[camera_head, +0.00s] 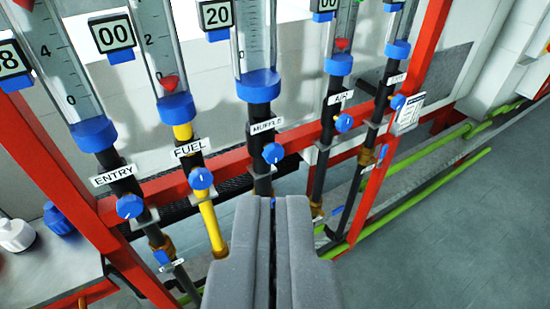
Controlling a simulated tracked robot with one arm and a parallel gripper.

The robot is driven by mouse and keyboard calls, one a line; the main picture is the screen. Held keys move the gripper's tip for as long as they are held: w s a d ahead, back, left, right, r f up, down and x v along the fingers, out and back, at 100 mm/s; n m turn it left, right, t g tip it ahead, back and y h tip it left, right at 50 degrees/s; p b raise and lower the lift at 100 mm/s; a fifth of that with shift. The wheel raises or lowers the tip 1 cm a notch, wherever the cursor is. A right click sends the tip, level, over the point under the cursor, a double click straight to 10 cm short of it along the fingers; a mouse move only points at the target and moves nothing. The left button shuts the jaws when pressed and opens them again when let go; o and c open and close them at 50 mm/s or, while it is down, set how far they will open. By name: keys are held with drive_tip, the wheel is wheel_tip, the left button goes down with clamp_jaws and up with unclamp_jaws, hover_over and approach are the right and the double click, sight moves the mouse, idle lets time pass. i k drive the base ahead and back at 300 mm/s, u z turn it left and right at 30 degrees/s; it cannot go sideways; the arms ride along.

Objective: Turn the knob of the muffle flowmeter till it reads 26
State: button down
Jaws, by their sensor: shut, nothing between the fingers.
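The muffle flowmeter (257,50) is a clear tube with a blue lower collar, in the upper middle of the view. Its display (215,14) reads 20. The label MUFFLE (267,125) is on the black pipe below it. Its blue knob (273,153) with a white mark sits just under the label. My gripper (274,200) is grey, with its two fingers together and nothing between them. Its tips are below the muffle knob in the picture. I cannot tell whether they touch the pipe behind.
The ENTRY knob (130,206) and FUEL knob (200,178) are to the left, the AIR knob (344,122) to the right. Red frame bars (75,195) surround the pipes. Green pipes (425,190) run low on the right. Grey floor (470,240) is clear at the lower right.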

sight(273, 154)
drive_tip(key=z, duration=0.5)
drive_tip(key=k, duration=1.3)
drive_tip(key=i, duration=0.8)
drive_tip(key=u, duration=0.8)
drive_tip(key=i, duration=0.8)
drive_tip(key=u, duration=0.05)
